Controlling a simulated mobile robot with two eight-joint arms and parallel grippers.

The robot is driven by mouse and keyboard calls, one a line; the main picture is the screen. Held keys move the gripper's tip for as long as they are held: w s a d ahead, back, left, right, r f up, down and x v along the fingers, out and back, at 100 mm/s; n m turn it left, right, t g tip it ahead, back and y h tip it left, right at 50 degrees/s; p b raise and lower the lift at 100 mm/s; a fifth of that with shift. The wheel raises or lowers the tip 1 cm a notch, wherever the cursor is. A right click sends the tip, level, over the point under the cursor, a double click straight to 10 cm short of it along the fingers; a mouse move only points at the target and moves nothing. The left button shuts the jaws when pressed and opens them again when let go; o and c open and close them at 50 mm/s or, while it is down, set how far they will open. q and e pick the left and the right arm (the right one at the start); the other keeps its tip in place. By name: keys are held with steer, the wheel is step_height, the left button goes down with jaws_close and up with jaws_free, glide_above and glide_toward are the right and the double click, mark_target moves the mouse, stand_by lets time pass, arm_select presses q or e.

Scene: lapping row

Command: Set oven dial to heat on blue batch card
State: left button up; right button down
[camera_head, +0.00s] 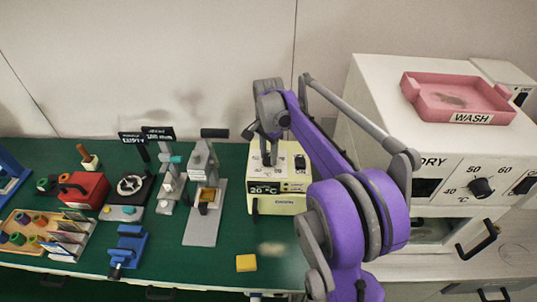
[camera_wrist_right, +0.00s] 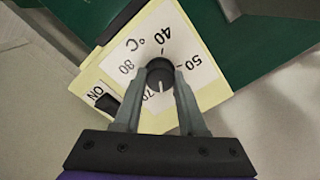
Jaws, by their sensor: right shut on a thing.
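My right gripper (camera_head: 268,148) reaches down over the pale yellow box (camera_head: 284,206), which shows a "20 °C" label on its front. In the right wrist view the gripper (camera_wrist_right: 159,84) is shut on the black dial (camera_wrist_right: 159,70) on the box's top. The dial's white mark points down in that view, close to the 70 and beside a stretch hidden by a finger. The numbers 40, 50 and 80 also show. Several small cards (camera_head: 72,226) stand in a rack at the far left; their writing is too small to read. My left gripper is not in view.
A white oven marked DRY (camera_head: 440,190) with its own black dial (camera_head: 481,187) stands at right, a pink WASH tray (camera_head: 455,100) on top. Bench tools and a red box (camera_head: 84,190) stand left. A yellow block (camera_head: 246,263) lies near the green bench's front edge.

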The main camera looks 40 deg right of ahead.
mark_target(269, 156)
steer(key=m, duration=0.6)
steer(key=shift+m, duration=0.4)
stand_by(0.4)
steer(key=shift+c, duration=2.3)
jaws_free()
steer(key=shift+r, duration=0.15)
step_height(269, 156, up, 10)
steer(key=shift+r+p, duration=0.25)
steer(key=shift+p, duration=0.1)
